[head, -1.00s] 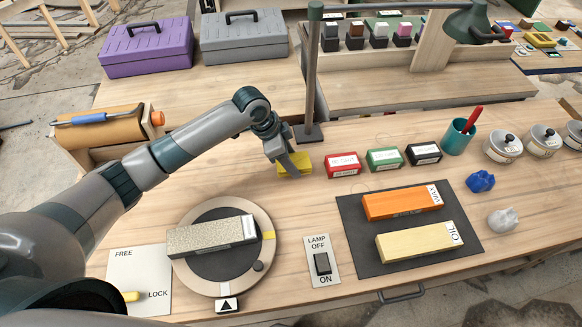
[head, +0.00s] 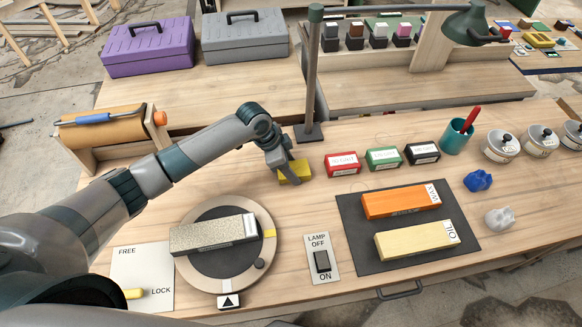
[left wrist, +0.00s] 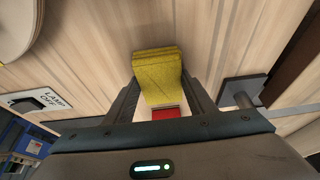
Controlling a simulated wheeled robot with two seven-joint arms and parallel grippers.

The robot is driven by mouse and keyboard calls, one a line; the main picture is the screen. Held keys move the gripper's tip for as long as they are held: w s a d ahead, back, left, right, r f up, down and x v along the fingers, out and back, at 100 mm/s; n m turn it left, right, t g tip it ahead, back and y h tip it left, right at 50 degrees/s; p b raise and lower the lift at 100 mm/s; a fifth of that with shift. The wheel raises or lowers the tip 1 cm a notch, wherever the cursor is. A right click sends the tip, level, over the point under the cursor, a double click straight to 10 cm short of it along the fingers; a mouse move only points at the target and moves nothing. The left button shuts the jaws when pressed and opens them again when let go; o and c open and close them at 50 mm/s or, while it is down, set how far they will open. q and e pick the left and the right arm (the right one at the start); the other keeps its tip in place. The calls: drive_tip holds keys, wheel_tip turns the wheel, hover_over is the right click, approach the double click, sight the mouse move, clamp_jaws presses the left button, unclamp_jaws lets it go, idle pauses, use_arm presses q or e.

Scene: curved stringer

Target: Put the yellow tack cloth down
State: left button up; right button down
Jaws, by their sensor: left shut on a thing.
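The yellow tack cloth (head: 296,171) is a folded yellow block near the back middle of the bench in the head view, left of a red block. My left gripper (head: 290,170) reaches down over it and is shut on it. In the left wrist view the tack cloth (left wrist: 160,78) sits between the two fingers of the left gripper (left wrist: 160,100). I cannot tell whether the cloth touches the bench top. My right gripper is not in view.
Red (head: 342,163), green (head: 384,158) and black (head: 422,153) blocks stand in a row to the right. A lamp post (head: 309,90) rises just behind the gripper. A turntable with a stone (head: 215,235) and a lamp switch (head: 321,260) lie in front.

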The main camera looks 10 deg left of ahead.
use_arm(q)
drive_tip(key=shift+s+f, duration=0.35)
drive_tip(key=shift+f, duration=0.25)
drive_tip(key=o, duration=0.8)
drive_tip(key=shift+f, duration=0.1)
drive_tip(key=shift+o, duration=1.1)
drive_tip(key=shift+a+f, duration=0.1)
drive_tip(key=shift+f, duration=0.05)
drive_tip(key=shift+r, duration=0.6)
drive_tip(key=shift+w+r, duration=0.15)
drive_tip(key=shift+r, duration=0.2)
drive_tip(key=b+v, duration=0.2)
drive_tip(key=v, duration=1)
drive_tip(key=shift+w, duration=0.2)
